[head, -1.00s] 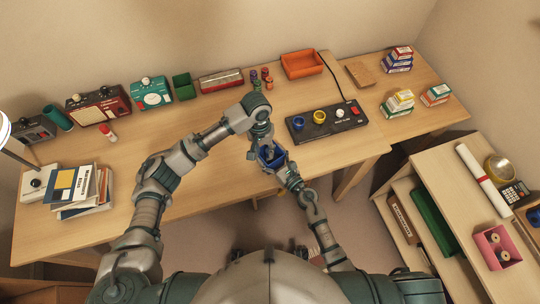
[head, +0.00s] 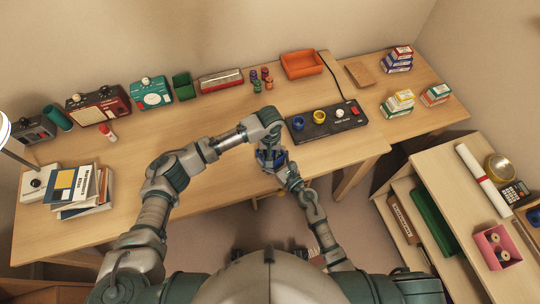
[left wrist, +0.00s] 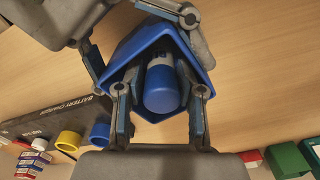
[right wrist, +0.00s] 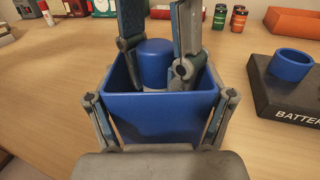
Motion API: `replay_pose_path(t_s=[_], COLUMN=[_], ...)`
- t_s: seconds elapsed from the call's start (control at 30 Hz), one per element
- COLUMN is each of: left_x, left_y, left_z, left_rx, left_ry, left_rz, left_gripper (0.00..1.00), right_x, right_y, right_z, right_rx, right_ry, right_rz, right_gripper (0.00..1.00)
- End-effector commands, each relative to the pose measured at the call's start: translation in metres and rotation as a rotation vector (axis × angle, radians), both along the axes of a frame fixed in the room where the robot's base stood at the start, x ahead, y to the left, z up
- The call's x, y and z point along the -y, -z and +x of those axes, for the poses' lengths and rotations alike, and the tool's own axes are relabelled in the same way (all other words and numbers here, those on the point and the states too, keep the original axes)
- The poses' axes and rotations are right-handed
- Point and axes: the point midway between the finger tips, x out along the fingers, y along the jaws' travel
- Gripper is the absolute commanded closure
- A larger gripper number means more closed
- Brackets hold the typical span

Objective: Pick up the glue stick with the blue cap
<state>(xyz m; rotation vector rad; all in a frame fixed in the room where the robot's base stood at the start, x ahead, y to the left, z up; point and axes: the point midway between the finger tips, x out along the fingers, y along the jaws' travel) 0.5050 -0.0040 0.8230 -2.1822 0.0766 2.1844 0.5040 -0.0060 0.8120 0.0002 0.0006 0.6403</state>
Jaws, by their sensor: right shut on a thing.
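The glue stick with a blue cap (left wrist: 163,88) stands inside a blue square bin (left wrist: 121,67); its cap also shows in the right wrist view (right wrist: 155,62) and its lower part is hidden there. My right gripper (right wrist: 160,118) is shut on the bin, one finger against each side. My left gripper (left wrist: 160,108) reaches into the bin from above. Its fingers are open, one on either side of the glue stick, with a small gap visible. In the head view the bin (head: 272,158) is partly hidden by my arms.
A black battery charger (head: 327,122) with blue and yellow rings lies right of the bin on the desk. A red-capped white glue stick (head: 108,133) stands at the left. An orange tray (head: 301,64) and small batteries (head: 261,77) stand at the back. The desk's middle is clear.

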Motion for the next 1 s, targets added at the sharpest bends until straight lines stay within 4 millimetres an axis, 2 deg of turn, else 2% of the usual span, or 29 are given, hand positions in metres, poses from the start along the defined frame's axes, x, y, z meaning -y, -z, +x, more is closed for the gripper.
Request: replay_pose_path(t_s=[0.1, 0.33, 0.4, 0.5, 0.8, 0.87, 1.0], left_x=[0.0, 0.0, 0.0, 0.0, 0.0, 0.0, 0.001], left_y=[0.01, 0.011, 0.011, 0.011, 0.007, 0.001, -0.026], left_z=[0.0, 0.0, 0.0, 0.0, 0.0, 0.0, 0.0], left_rx=[0.0, 0.0, 0.0, 0.0, 0.001, 0.001, 0.002], left_ry=[-0.001, 0.0, 0.0, 0.001, 0.001, 0.001, 0.002], left_rz=[0.0, -0.001, -0.001, -0.001, -0.001, -0.001, -0.003], left_gripper=[0.62, 0.62, 0.8, 1.0, 1.0, 1.0, 1.0], right_x=[0.0, 0.0, 0.0, 0.0, 0.0, 0.0, 0.0], right_y=[0.001, 0.001, 0.001, 0.001, 0.001, 0.001, 0.001], right_z=[-0.001, -0.001, -0.001, -0.001, -0.001, -0.001, -0.001], right_rx=[-0.003, -0.003, -0.003, -0.003, -0.003, -0.003, -0.003], right_ry=[-0.001, -0.001, -0.001, -0.001, -0.001, -0.001, -0.001], right_rz=[0.0, 0.0, 0.0, 0.0, 0.0, 0.0, 0.0], right_gripper=[0.57, 0.57, 0.57, 0.57, 0.57, 0.57, 0.57])
